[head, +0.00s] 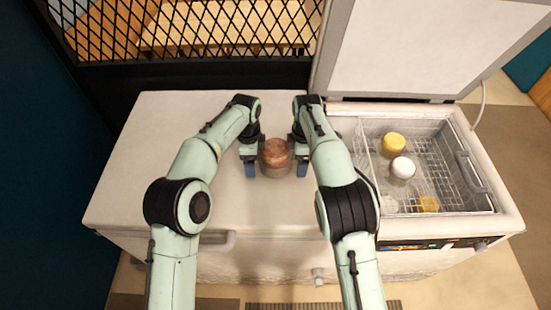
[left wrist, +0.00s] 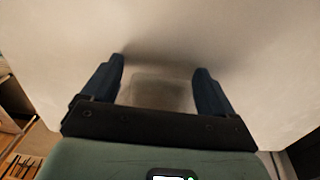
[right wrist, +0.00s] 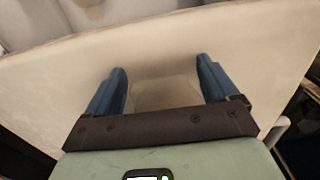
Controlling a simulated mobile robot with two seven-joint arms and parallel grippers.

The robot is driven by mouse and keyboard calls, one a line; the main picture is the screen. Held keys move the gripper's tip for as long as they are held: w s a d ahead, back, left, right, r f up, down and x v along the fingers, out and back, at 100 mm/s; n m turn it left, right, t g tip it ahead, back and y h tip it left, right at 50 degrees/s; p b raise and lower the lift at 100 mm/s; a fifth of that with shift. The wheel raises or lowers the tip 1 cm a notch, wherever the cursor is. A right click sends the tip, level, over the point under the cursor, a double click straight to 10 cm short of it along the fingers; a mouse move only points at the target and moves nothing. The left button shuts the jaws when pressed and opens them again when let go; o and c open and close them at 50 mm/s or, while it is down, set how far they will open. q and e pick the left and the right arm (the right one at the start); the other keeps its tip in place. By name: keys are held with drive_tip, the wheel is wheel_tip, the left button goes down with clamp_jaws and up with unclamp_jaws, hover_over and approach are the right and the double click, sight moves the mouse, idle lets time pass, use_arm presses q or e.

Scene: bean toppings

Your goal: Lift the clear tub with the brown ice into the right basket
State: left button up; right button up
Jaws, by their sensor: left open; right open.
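The clear tub with brown ice (head: 276,155) stands upright on the white freezer top, between my two grippers. My left gripper (head: 250,168) is open at its left side, and my right gripper (head: 302,168) is open at its right side. Both point down, close to the tub; I cannot tell whether they touch it. A faint clear shape shows between the open fingers in the left wrist view (left wrist: 158,92) and the right wrist view (right wrist: 164,92). The right wire basket (head: 459,187) sits in the open freezer compartment at the right.
A yellow tub (head: 394,143) and a white-topped tub (head: 402,168) are in the open compartment, with another yellow one (head: 428,204) lower down. The raised lid (head: 415,45) stands behind it. The white top (head: 150,160) left of my arms is clear.

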use_arm(q)
drive_tip(key=shift+f, duration=0.1)
use_arm(e)
drive_tip(key=shift+f, duration=0.1)
use_arm(q)
drive_tip(key=c, duration=1.1)
use_arm(e)
drive_tip(key=c, duration=1.1)
use_arm(q)
drive_tip(key=shift+o, duration=0.2)
use_arm(e)
drive_tip(key=shift+o, duration=0.2)
